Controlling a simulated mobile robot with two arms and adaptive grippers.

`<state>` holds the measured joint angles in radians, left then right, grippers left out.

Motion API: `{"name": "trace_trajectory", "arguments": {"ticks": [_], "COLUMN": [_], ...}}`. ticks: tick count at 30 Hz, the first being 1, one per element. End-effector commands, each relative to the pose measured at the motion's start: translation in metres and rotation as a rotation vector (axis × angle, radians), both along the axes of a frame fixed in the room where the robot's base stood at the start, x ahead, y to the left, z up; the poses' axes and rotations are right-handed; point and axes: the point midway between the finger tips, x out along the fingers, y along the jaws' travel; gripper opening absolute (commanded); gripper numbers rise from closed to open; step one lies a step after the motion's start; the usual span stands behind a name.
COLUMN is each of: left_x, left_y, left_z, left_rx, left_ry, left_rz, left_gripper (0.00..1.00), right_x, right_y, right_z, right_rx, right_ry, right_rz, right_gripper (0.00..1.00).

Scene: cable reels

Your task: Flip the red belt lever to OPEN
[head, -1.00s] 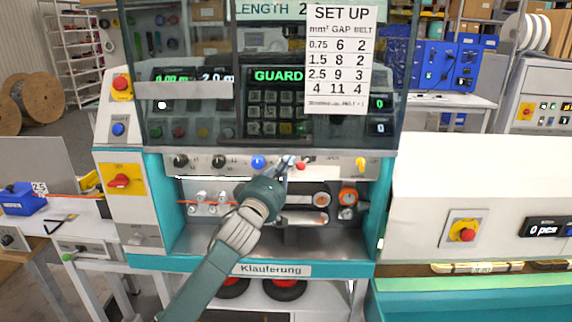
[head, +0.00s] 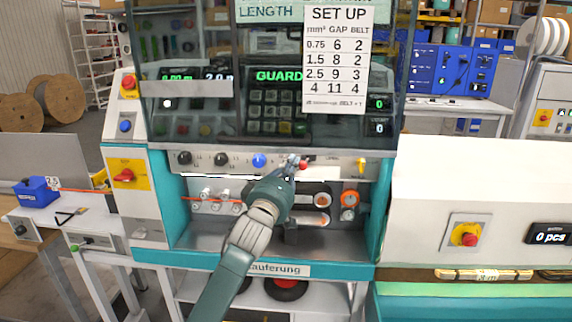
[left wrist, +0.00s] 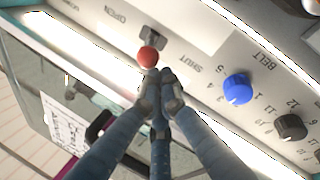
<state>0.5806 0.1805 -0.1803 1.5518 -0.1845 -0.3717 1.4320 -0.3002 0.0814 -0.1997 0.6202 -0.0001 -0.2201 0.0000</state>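The red belt lever has a red ball knob (head: 303,166) on the machine's front panel, right of the blue belt knob (head: 259,160). In the left wrist view the red ball (left wrist: 148,57) sits on a short metal stem between the OPEN and SHUT labels. My left gripper (head: 292,168) is just left of the ball in the head view. In the left wrist view its fingertips (left wrist: 160,84) are drawn together right by the ball, with nothing visible between them. Whether they touch the ball is unclear. My right gripper is not in view.
Black knobs (head: 221,160) line the panel to the left, and a yellow lever (head: 361,166) is to the right. A dark transparent guard (head: 190,120) hangs above the panel, with a SET UP sheet (head: 337,60). Rollers (head: 322,200) sit in the recess below.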

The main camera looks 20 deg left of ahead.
Motion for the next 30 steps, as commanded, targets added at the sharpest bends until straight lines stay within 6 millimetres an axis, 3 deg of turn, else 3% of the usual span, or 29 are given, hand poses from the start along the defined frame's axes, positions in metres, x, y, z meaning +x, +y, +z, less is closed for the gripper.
{"name": "trace_trajectory", "arguments": {"ticks": [7,17,20,30], "left_x": [-0.003,-0.008,-0.020,-0.089], "left_y": [-0.021,-0.019,-0.019,-0.016], "left_z": [-0.003,-0.003,-0.006,-0.019], "left_rx": [-0.008,-0.001,-0.001,-0.002], "left_ry": [0.005,0.004,0.003,0.005], "left_rz": [-0.008,-0.005,-0.005,-0.005], "left_gripper": [0.00,0.00,0.00,0.00], "right_x": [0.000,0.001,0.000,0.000], "right_y": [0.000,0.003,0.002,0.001], "right_z": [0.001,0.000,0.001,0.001], "right_rx": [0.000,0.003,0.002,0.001], "right_ry": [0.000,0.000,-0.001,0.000], "right_rz": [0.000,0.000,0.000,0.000], "right_gripper": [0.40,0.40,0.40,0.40]}}
